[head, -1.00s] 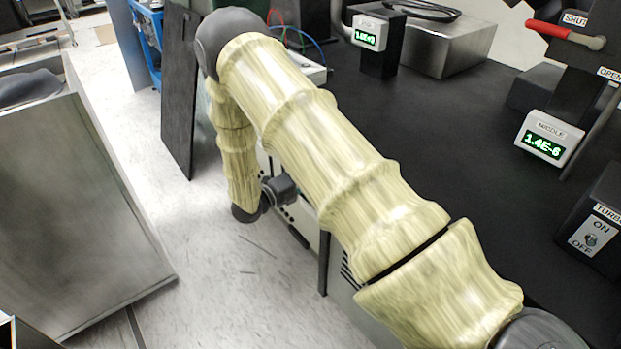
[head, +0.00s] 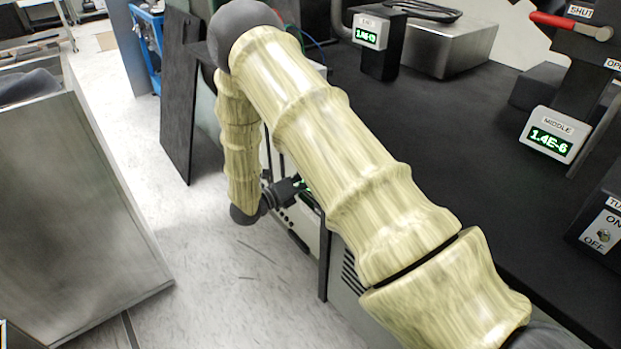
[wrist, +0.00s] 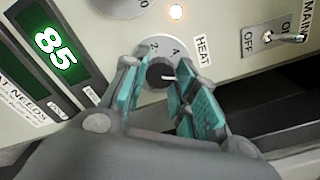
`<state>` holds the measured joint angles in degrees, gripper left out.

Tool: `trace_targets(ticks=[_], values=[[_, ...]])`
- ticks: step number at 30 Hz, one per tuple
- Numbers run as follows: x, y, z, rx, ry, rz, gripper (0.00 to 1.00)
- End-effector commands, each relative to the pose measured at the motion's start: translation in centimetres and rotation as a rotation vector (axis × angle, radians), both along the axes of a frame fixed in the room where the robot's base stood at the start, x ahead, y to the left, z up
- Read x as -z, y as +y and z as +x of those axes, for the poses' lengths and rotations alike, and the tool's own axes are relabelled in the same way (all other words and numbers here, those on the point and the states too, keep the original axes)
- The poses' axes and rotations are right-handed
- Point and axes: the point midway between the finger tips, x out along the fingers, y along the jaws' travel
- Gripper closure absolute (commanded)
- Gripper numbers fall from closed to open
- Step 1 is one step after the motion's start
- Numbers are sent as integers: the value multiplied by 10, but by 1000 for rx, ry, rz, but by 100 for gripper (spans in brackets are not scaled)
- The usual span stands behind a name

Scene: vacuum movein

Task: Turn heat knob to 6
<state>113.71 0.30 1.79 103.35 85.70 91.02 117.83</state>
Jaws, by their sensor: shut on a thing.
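The heat knob (wrist: 160,74) is a small dark round knob with a white pointer line, on a pale dial by the HEAT label (wrist: 203,50). In the wrist view its pointer line points right. In the head view my gripper (head: 287,191) is small and dark at the side of the pale unit under the black table; the knob cannot be made out there.
A green display (wrist: 55,46) reads 85, left of the dial. A lit lamp (wrist: 176,12) is above it, and the main switch (wrist: 289,38) is at upper right. The black table (head: 430,130) lies right of my arm. Open floor (head: 240,290) is at left, beside a grey metal box (head: 70,210).

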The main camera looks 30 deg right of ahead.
Motion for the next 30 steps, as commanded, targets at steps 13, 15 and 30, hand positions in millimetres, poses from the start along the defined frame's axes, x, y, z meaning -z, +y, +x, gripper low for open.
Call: trace_targets(ticks=[13,15,30], values=[[2,0,-1,1,4,2,49],[2,1,-1,1,3,2,49],[1,28,-2,-2,2,1,49]])
